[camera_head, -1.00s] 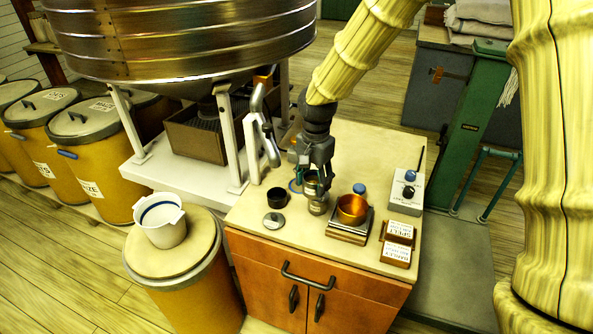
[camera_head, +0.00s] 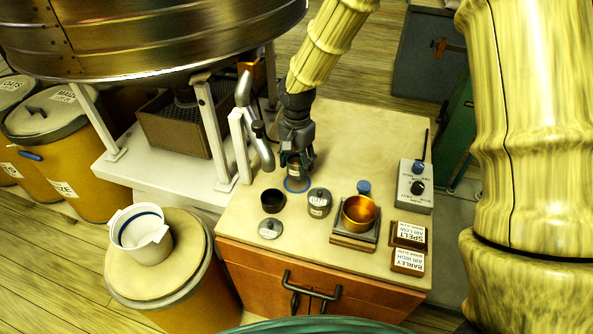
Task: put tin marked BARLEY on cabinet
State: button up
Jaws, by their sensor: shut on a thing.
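My gripper (camera_head: 297,160) points down over the back left of the cabinet top (camera_head: 345,140). It is shut on a small tin, mostly hidden by the fingers, at the blue ring (camera_head: 297,186) marked on the top. I cannot tell whether the tin touches the surface, and its label cannot be read. A second grey lidded tin (camera_head: 319,203) with a pale label stands in front of it, to the right; its label is too small to read.
A black cup (camera_head: 272,201) and a grey lid (camera_head: 271,228) lie to the left. A copper bowl (camera_head: 359,212) sits on a scale. Signs reading SPELT (camera_head: 408,236) and BARLEY (camera_head: 408,262), and a control box (camera_head: 416,187), are at right. A metal pipe (camera_head: 262,145) stands close left of my gripper.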

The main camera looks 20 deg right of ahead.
aim_at(297, 171)
jog(key=shift+s+f, duration=0.25)
jog(key=shift+s, duration=0.05)
notch_tip(297, 171, down, 3)
jog(key=shift+w+f, duration=0.15)
jog(key=o, duration=0.8)
jog(key=shift+f, duration=0.1)
jog(key=shift+c, duration=0.2)
jog(key=o, duration=0.4)
jog(key=shift+o, duration=0.2)
notch_tip(297, 171, up, 12)
